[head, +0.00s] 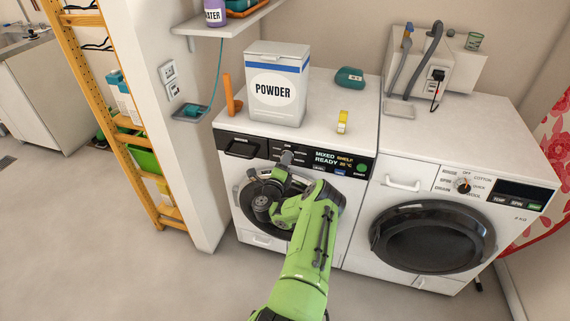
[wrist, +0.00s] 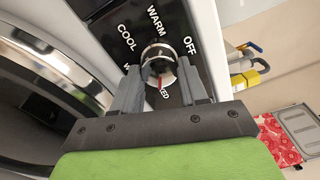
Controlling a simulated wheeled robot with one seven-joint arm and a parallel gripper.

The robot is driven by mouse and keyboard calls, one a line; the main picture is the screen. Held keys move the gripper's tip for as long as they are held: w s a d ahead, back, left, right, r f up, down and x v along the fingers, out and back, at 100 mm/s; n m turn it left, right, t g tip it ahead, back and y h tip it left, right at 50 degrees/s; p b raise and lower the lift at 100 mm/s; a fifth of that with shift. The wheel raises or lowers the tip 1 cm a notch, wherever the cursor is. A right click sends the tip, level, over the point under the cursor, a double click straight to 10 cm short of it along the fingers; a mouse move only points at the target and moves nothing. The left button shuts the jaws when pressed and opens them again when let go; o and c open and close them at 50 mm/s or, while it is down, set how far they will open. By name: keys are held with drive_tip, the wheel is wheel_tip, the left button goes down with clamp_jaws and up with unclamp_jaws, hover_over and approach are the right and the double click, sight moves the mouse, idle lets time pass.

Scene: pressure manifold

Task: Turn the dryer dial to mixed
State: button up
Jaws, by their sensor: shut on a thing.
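The dryer dial (wrist: 157,54) is a round silver knob on a black panel, with COOL, WARM and OFF printed around it. Its red pointer mark points down in the wrist view, toward a label partly hidden by my gripper, of which "ED" shows. My gripper (wrist: 159,75) has a grey finger on each side of the knob and is shut on it. In the head view my gripper (head: 285,160) is at the left machine's panel and covers most of the dial. That machine's display (head: 333,163) reads MIXED and READY, with smaller text beside it.
A POWDER box (head: 277,92), a yellow object (head: 343,121) and a dark green item (head: 349,77) stand on the left machine. The right machine (head: 440,200) has its own dial (head: 463,185) and round door.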

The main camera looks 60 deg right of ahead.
drive_tip(key=shift+f+m, duration=0.1)
drive_tip(key=shift+m, duration=0.2)
drive_tip(key=o, duration=1.1)
drive_tip(key=shift+c, duration=0.2)
drive_tip(key=shift+a, duration=0.1)
